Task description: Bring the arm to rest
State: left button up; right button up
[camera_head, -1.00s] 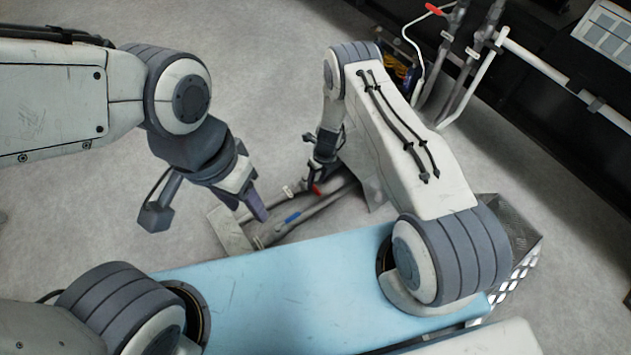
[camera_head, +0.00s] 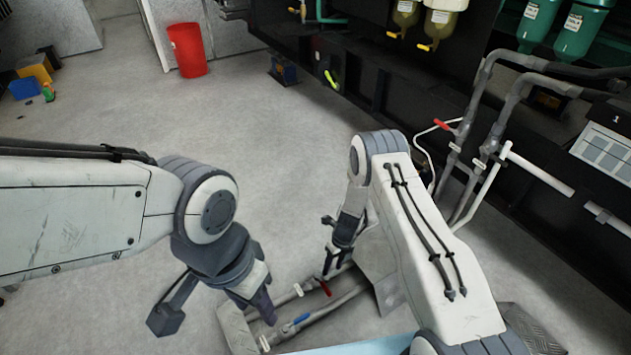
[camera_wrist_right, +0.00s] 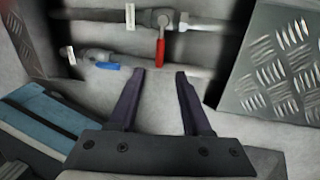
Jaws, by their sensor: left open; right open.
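My right gripper (camera_wrist_right: 158,74) is open and empty in the right wrist view, its two dark fingers apart. Beyond the fingers are a red-handled valve (camera_wrist_right: 161,42) and a blue-handled valve (camera_wrist_right: 107,65) on grey pipes. In the head view my right gripper (camera_head: 333,262) hangs from the folded right arm, close to the red valve handle (camera_head: 325,288); I cannot tell whether it touches. My left gripper (camera_head: 268,312) points down at lower centre-left, near the pipe with the blue handle (camera_head: 301,319). It is open, and nothing shows in it.
A diamond-plate metal surface (camera_wrist_right: 278,75) lies right of the right gripper. Dark machinery with pipes (camera_head: 478,105) stands along the right. A red bin (camera_head: 187,50) and small coloured boxes (camera_head: 35,70) stand at the back left. The grey floor (camera_head: 110,100) between is clear.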

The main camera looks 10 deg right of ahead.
jog(key=s+a+r+n, duration=0.2)
jog(key=a+r+n, duration=0.3)
jog(key=r, duration=0.4)
jog(key=s+a+r+n, duration=0.1)
jog(key=a+r+n, duration=0.2)
jog(key=r+n, duration=0.4)
jog(key=s+a+r+n, duration=0.2)
jog(key=a+r+n, duration=0.25)
jog(key=r, duration=0.55)
jog(key=s+a+r+n+p, duration=0.1)
jog(key=s+r+n, duration=0.8)
jog(key=r+n, duration=0.1)
jog(key=s+d+r+n+h, duration=0.1)
jog(key=s+d+r+n, duration=0.15)
jog(key=s+n, duration=0.4)
jog(key=s+d+r+n, duration=0.2)
jog(key=s+r+n, duration=0.2)
jog(key=s+n, duration=0.25)
notch_tip(320, 180, up, 38)
jog(key=p, duration=3.8)
jog(key=shift+s+r+t+p, duration=0.2)
jog(key=shift+r+t+p, duration=0.05)
jog(key=shift+t+p, duration=0.15)
jog(key=shift+a+m, duration=0.1)
jog(key=shift+m, duration=0.15)
